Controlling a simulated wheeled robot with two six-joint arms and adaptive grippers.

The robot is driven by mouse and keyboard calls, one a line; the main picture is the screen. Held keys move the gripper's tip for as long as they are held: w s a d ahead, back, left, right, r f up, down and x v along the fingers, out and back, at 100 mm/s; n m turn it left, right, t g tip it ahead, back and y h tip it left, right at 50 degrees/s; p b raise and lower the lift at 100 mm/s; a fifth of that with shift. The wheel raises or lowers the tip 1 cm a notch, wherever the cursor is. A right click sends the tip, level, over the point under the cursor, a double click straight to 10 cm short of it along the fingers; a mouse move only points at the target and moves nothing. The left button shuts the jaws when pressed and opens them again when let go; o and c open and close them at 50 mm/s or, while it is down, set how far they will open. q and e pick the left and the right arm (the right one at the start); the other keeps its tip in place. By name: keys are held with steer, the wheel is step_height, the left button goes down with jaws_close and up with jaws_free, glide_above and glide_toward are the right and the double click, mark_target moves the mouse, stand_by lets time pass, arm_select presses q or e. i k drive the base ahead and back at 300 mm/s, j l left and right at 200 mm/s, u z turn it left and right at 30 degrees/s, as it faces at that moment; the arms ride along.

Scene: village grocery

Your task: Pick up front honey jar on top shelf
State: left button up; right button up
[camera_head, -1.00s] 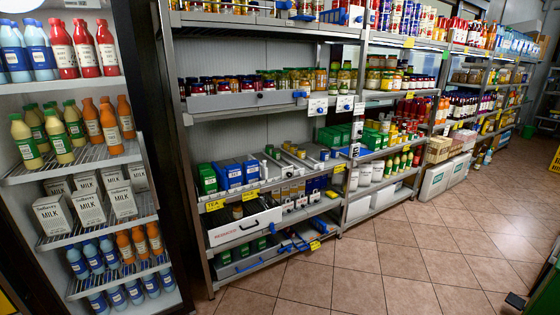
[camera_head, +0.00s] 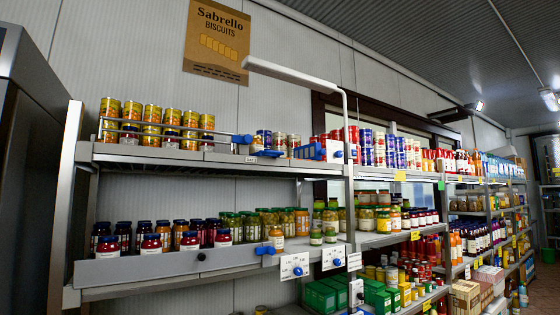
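The top shelf (camera_head: 180,156) runs across the upper left, behind a thin metal rail. On its left part stand several yellow-gold containers (camera_head: 152,113) in rows. Low in front of them, partly behind the rail, are a few small jars with dark lids (camera_head: 171,135). I cannot read their labels, so I cannot tell for certain which is the front honey jar. Neither of my grippers is in view, and nothing is being held in this frame.
The shelf below holds dark, red and amber jars (camera_head: 190,241). Blue clips and price holders (camera_head: 294,266) stick out at the shelf fronts. A curved light bar (camera_head: 290,75) overhangs the top shelf. A metal upright (camera_head: 65,200) bounds it on the left.

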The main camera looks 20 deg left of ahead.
mark_target(257, 145)
steer(key=i+l+u, duration=0.15)
steer(key=i+u, duration=0.25)
steer(key=i+l+u, duration=0.55)
steer(key=u, duration=0.2)
steer(key=i+l+u, duration=0.35)
steer(key=k+l, duration=0.05)
steer(key=l, duration=0.05)
